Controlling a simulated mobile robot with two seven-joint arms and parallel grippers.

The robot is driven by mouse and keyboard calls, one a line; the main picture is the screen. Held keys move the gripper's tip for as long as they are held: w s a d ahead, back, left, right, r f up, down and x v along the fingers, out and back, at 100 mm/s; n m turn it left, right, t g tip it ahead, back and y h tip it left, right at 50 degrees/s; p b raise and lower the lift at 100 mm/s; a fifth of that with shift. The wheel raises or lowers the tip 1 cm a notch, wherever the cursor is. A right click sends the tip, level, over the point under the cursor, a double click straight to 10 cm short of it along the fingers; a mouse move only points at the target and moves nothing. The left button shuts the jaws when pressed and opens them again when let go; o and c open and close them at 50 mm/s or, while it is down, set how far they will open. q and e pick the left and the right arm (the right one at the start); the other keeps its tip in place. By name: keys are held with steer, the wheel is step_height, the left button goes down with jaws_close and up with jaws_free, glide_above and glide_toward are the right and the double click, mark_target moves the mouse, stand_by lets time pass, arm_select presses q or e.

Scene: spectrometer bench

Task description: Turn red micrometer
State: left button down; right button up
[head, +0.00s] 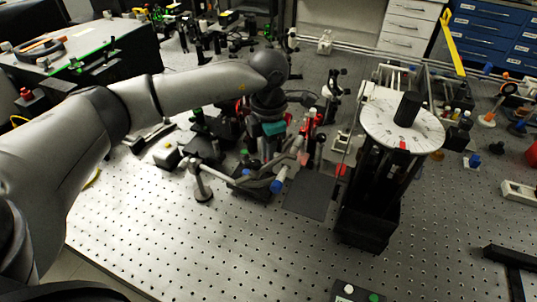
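My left arm comes in from the left, and its wrist bends down over a cluster of optics mounts. My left gripper (264,180) is low among these mounts, near a small blue knob (277,186). Its fingertips are small and mixed with the parts around them, so whether they are open or hold something is unclear. Red parts (307,132) stand just right of the gripper, on the mounts. I cannot tell which of them is the red micrometer, and my wrist may hide some. My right gripper is not in view.
A tall black instrument with a white dial disc (380,122) and black knob (408,108) stands right of the mounts. Optics crowd the back.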

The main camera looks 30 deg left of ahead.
arm_select(q)
steer(key=shift+n, duration=0.9)
steer(key=c, duration=0.8)
jaws_free()
steer(key=shift+o, duration=0.2)
step_height(320, 180, up, 15)
steer(key=p, duration=0.1)
steer(key=shift+r, duration=0.15)
steer(key=shift+r, duration=0.1)
